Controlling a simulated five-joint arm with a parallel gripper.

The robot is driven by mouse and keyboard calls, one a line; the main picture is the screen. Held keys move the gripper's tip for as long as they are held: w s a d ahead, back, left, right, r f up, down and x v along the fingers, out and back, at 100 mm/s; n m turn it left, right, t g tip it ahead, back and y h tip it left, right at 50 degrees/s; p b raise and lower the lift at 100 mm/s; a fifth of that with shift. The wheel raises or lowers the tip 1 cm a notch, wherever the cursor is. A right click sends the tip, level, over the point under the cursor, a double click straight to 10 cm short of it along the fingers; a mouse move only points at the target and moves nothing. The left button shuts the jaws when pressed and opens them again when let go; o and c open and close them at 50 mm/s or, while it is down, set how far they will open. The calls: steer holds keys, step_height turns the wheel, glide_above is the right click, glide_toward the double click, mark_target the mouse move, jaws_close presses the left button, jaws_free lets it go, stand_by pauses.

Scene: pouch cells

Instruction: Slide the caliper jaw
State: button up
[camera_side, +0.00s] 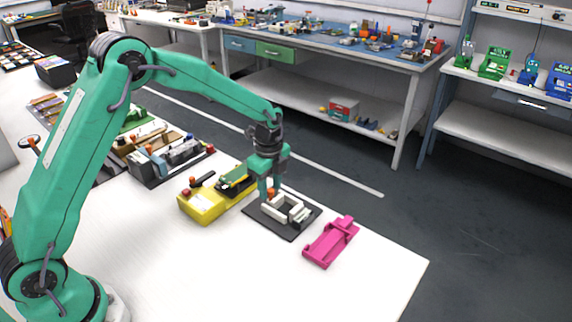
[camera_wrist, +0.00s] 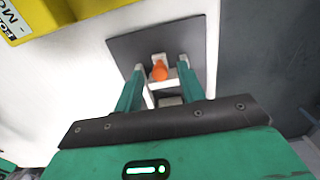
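A white caliper-like fixture (camera_side: 294,210) with raised blocks sits on a dark square plate (camera_side: 285,234) near the table's right edge. An orange knob (camera_side: 271,192) stands at its left end, and I take the part under it for the jaw. In the wrist view the knob (camera_wrist: 160,71) shows between the two green fingers of my gripper (camera_wrist: 160,68), in front of a white block. My gripper (camera_side: 268,198) points down, its fingers apart, with a gap on each side of the knob. The white fixture's lower part is partly hidden between the fingers in the wrist view.
A yellow device (camera_side: 203,205) stands close left of the plate; it also shows in the wrist view (camera_wrist: 65,14). A pink fixture (camera_side: 328,246) lies to the right, near the edge. A dark tray of parts (camera_side: 184,176) lies farther left. The table's front is clear.

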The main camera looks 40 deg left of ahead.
mark_target(269, 190)
step_height(269, 190, up, 8)
steer(key=shift+f, duration=0.25)
steer(key=shift+r, duration=0.15)
steer(key=shift+r, duration=0.1)
stand_by(0.4)
steer(key=s+a+r+n+t, duration=0.2)
steer(key=s+r+n+t, duration=0.1)
steer(key=s+r+n, duration=0.8)
steer(key=s+a+r+n+t, duration=0.1)
steer(key=s+n, duration=0.6)
steer(key=s, duration=1)
steer(key=shift+s+a+r+t, duration=0.2)
steer(key=shift+s+a+t, duration=0.05)
steer(key=shift+t, duration=0.55)
stand_by(0.6)
